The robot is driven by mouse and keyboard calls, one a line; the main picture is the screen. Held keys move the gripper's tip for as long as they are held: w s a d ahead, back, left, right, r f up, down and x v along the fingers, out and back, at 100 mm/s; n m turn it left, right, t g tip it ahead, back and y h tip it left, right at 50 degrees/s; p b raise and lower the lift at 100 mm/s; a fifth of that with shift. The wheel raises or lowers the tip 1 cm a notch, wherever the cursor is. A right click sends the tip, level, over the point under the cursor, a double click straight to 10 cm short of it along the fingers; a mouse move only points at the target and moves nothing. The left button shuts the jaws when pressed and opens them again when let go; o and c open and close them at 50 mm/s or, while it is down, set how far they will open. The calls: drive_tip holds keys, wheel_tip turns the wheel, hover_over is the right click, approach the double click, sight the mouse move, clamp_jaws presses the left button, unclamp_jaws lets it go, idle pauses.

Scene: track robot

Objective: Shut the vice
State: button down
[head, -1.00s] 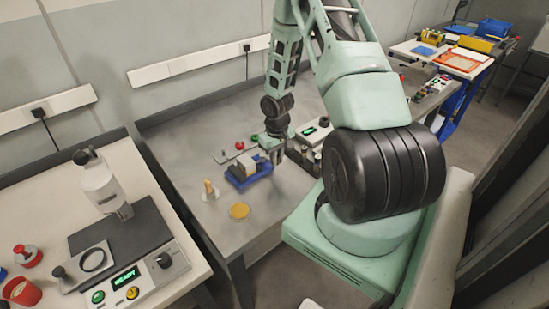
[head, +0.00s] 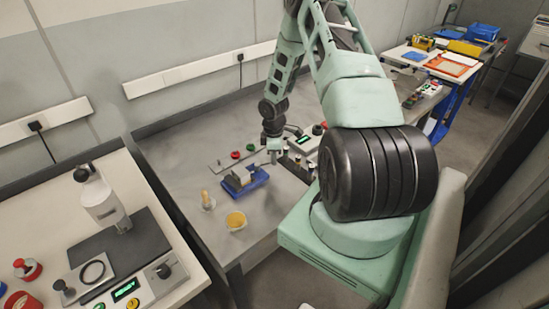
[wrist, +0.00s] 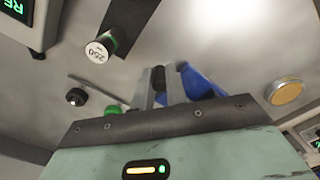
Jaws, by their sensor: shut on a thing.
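The vice (head: 246,182) has a blue base and grey jaws and stands on the grey bench. Whether its jaws touch is too small to tell. My gripper (head: 274,156) points down at the vice's back right end. In the wrist view the blue of the vice (wrist: 203,84) shows just behind and right of my fingers (wrist: 160,88). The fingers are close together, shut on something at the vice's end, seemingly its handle. The fingers and my gripper's body hide most of that part.
A device with a green display (head: 304,143) stands to the right. The bench's front left is clear.

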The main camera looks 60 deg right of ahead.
drive_tip(key=shift+w+d+n, duration=0.4)
drive_tip(key=shift+w+n, duration=0.25)
drive_tip(key=shift+n, duration=0.45)
drive_tip(key=shift+w+r, duration=0.1)
drive_tip(key=c, duration=1.4)
unclamp_jaws()
wheel_tip(320, 180, up, 17)
drive_tip(key=b, duration=0.2)
drive_tip(key=shift+r+b, duration=0.15)
drive_tip(key=shift+b, duration=0.25)
